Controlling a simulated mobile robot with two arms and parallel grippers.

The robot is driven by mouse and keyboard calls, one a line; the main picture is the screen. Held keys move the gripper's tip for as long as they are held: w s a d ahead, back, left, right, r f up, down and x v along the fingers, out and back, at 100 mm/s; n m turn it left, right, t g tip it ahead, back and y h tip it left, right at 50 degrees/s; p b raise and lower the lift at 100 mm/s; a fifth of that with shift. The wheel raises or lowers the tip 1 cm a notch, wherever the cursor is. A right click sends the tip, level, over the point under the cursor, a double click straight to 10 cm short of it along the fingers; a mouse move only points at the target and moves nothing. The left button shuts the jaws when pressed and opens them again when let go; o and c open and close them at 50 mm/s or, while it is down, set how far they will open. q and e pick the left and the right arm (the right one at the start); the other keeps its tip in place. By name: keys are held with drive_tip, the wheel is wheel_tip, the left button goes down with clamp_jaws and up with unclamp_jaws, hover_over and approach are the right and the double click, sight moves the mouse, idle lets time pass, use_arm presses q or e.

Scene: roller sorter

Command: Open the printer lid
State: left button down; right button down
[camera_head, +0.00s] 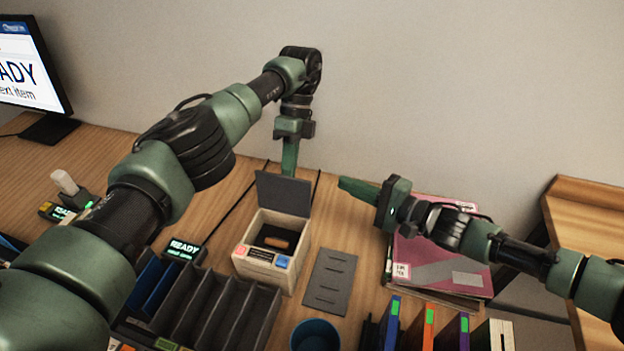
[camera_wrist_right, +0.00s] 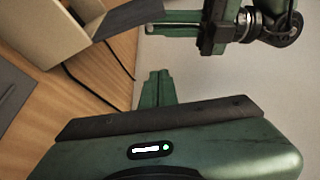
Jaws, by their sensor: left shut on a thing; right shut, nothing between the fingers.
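The printer (camera_head: 272,248) is a light wooden box with an opening in its top and coloured labels on its front. Its dark grey lid (camera_head: 284,193) stands raised at the back edge, steeply tilted. My left gripper (camera_head: 290,168) points down behind the lid and is shut on its top edge; its fingertips are partly hidden by the lid. In the right wrist view the lid (camera_wrist_right: 125,16) reaches to the left gripper's fingers (camera_wrist_right: 175,27). My right gripper (camera_head: 345,186) is shut and empty, pointing left, to the right of the lid and apart from it.
A dark slotted plate (camera_head: 330,282) lies right of the printer. A READY display (camera_head: 184,249) and dark sorter bins (camera_head: 215,310) stand left and in front. Pink folders (camera_head: 430,255) lie under my right arm. A blue cup (camera_head: 315,335) is at the front; a monitor (camera_head: 32,65) is at back left.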

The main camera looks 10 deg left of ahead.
sight(305, 183)
drive_tip(key=shift+a+f, duration=0.2)
drive_tip(key=shift+a, duration=4.6)
use_arm(q)
drive_tip(key=shift+a, duration=0.1)
use_arm(e)
drive_tip(key=shift+s+a+r, duration=0.1)
drive_tip(key=shift+s+r, duration=0.05)
drive_tip(key=shift+s, duration=0.3)
drive_tip(key=shift+s+a+r, duration=0.1)
drive_tip(key=shift+s+r, duration=0.05)
drive_tip(key=shift+s, duration=0.25)
use_arm(q)
drive_tip(key=c, duration=1.5)
unclamp_jaws()
